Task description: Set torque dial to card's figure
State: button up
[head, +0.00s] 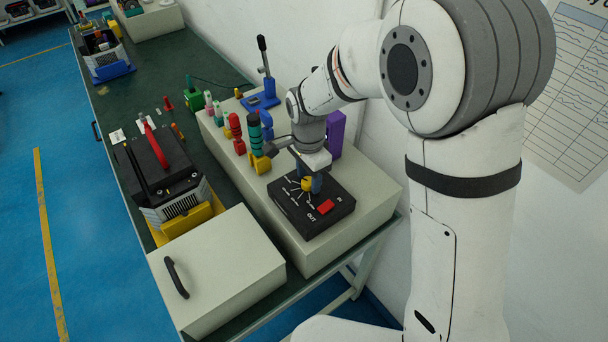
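A black box (288,210) with a yellow dial knob (307,184), white radiating marks and a red block or button (326,207) sits on the raised pale surface. The marks are too small to read. My gripper (308,178) points down over the knob, with a bluish fingertip beside it. Whether the fingers touch the knob or are closed on it cannot be made out.
Red, green and yellow stacked pieces (257,140), a blue lever stand (262,98) and a purple block (336,133) stand behind the dial box. A black-topped device (165,180) and a pale lidded box (225,265) with a black handle are at left.

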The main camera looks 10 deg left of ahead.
aim_at(307, 180)
jog(key=shift+o, duration=0.4)
jog(key=shift+s+a, duration=0.1)
jog(key=shift+s, duration=0.05)
jog(key=shift+r, duration=0.1)
notch_tip(307, 180, up, 8)
jog(key=shift+f+b, duration=0.2)
jog(key=shift+b, duration=0.5)
jog(key=shift+a, duration=0.1)
